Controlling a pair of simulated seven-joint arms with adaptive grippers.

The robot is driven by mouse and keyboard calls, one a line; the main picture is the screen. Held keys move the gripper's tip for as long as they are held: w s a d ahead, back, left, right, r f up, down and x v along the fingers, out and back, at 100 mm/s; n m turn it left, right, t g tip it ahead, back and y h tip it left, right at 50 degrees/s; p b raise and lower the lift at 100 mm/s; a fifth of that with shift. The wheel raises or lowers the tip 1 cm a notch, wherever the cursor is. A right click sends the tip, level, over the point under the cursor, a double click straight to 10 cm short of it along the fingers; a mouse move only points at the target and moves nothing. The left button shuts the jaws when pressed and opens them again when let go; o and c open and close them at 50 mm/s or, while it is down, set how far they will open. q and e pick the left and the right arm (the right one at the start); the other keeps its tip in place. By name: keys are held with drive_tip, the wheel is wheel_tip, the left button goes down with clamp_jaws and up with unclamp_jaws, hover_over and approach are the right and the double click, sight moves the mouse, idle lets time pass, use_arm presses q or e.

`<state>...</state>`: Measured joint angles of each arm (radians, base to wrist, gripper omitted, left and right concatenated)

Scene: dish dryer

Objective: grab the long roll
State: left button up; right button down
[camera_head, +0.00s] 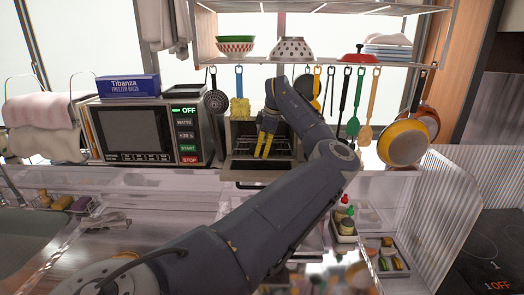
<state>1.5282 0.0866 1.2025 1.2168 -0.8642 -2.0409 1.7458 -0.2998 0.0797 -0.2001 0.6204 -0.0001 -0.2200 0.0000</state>
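No thing in view is clearly the long roll. A pinkish-white rolled cloth or towel (40,110) hangs on a wire rack at the far left, and a long blue freezer-bag box (128,87) lies on top of the microwave. My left gripper (265,145) has yellow fingers pointing down, with a narrow gap between them. It is in front of the opening of a small dish dryer or oven (258,182) with a wire rack inside. I see nothing held between the fingers. The dryer's inside is partly hidden by my arm. My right gripper is not in view.
A microwave (140,135) stands left of the dryer. Utensils such as a green spatula (354,126) hang under a shelf with bowls (293,50). Pans (403,142) hang at the right. Bottles (347,222) stand in a tray below. A sink (30,232) is at the left.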

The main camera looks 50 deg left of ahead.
use_arm(q)
drive_tip(key=c, duration=1)
